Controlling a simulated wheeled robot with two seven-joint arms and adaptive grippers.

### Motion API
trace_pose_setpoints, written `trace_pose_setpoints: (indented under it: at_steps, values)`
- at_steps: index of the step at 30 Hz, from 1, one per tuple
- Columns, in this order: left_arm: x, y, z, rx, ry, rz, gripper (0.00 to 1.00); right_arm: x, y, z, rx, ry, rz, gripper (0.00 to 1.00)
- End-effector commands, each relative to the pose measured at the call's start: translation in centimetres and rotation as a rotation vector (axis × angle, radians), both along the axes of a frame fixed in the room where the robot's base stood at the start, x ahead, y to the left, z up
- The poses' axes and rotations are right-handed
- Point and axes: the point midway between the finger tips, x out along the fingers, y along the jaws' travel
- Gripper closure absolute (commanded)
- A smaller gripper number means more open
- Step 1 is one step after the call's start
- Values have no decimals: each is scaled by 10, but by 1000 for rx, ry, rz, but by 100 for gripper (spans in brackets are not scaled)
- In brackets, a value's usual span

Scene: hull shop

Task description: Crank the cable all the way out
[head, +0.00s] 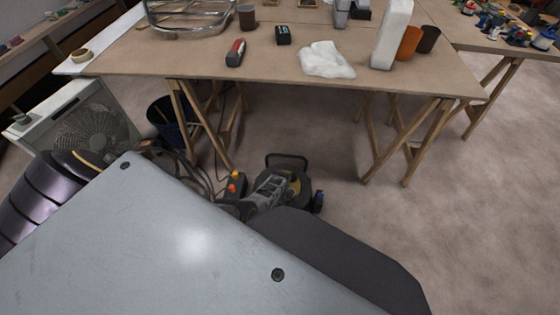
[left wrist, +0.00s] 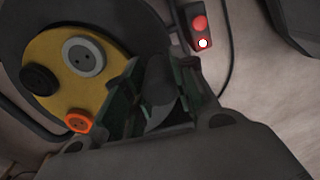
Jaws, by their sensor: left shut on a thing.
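The cable reel (head: 298,187) stands on the floor below the table, with a black frame and handle. In the left wrist view its yellow face (left wrist: 50,72) shows a grey socket, a black round part and an orange ring. My left gripper (head: 277,186) is at the reel's face. In the left wrist view the left gripper (left wrist: 150,95) is shut on a dark rounded knob (left wrist: 157,85), which looks like the crank's handle. The fingers hide part of the knob and the crank arm. My right gripper is not in view.
A small box with a red button (left wrist: 200,24) and dark cables lie beside the reel. Wooden trestle legs (head: 200,125) stand behind it, under a worktable (head: 180,60). A fan (head: 85,130) and dark bucket (head: 165,115) are at left. Carpet at right is clear.

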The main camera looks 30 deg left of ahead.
Motion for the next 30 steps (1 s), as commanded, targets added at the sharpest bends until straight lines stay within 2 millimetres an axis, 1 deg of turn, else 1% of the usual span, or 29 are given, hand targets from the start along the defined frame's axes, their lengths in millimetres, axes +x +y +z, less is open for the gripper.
trace_pose_setpoints:
  at_steps: [1,14,15,19,20,30]
  values:
    - [-1,-2,-1,-3,3,-2,100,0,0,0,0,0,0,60]
    - [-1,-4,-1,-6,1,-1,100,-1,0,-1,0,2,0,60]
    - [0,-4,-1,-6,1,-1,68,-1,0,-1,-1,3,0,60]
    - [0,-3,-1,-4,1,-1,52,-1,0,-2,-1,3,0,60]
    - [0,-2,-1,-3,1,-1,50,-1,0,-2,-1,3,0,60]
    - [0,0,0,-1,0,-1,50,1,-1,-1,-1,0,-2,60]
